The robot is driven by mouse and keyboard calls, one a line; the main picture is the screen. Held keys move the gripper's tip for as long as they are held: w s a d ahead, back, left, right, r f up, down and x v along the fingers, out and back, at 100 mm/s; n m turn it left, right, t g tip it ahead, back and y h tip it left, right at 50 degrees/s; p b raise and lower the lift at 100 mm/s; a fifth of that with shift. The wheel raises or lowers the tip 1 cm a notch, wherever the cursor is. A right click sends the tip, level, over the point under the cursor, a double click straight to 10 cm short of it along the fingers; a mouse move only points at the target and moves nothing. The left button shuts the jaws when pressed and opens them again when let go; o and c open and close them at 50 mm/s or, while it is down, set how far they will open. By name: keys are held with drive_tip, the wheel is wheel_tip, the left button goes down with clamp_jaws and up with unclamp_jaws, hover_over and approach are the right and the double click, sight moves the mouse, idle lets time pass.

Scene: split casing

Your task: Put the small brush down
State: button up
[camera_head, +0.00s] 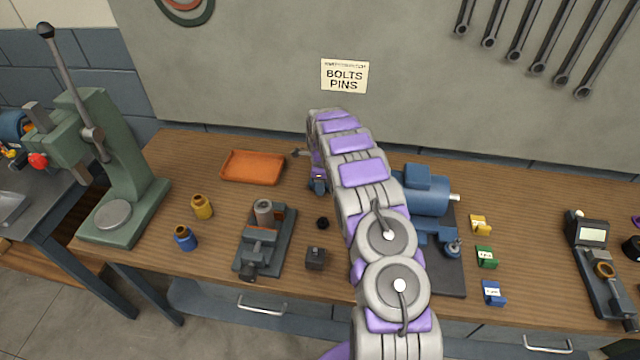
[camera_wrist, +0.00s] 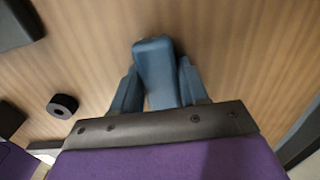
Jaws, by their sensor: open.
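My gripper (camera_head: 318,186) is low over the middle of the wooden bench, partly covered by my own arm in the head view. In the wrist view its two blue-grey fingers (camera_wrist: 160,88) are open, with wood grain beyond them. A blue-grey block (camera_wrist: 154,72) shows between the fingers; I cannot tell whether it is part of my gripper or a held thing. I cannot clearly make out the small brush. A thin grey piece (camera_head: 301,153) sticks out left of my arm near the back of the bench, and its rest is hidden.
An orange tray (camera_head: 253,168) lies at the back left. A vise-like fixture (camera_head: 264,240), a small black ring (camera_head: 322,223) and a dark block (camera_head: 315,258) stand front left of my arm. A blue motor-like casing (camera_head: 428,195) is close on the right. Bare wood lies behind the ring.

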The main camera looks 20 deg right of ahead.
drive_tip(key=shift+s+d+f+g, duration=0.1)
drive_tip(key=shift+s+f+g, duration=0.2)
drive_tip(key=shift+s+f, duration=0.55)
drive_tip(key=shift+w+r, duration=0.15)
drive_tip(key=shift+r, duration=0.35)
wheel_tip(320, 180, up, 18)
drive_tip(key=p, duration=0.3)
drive_tip(key=shift+w+d+r, duration=0.15)
drive_tip(key=shift+w, duration=0.25)
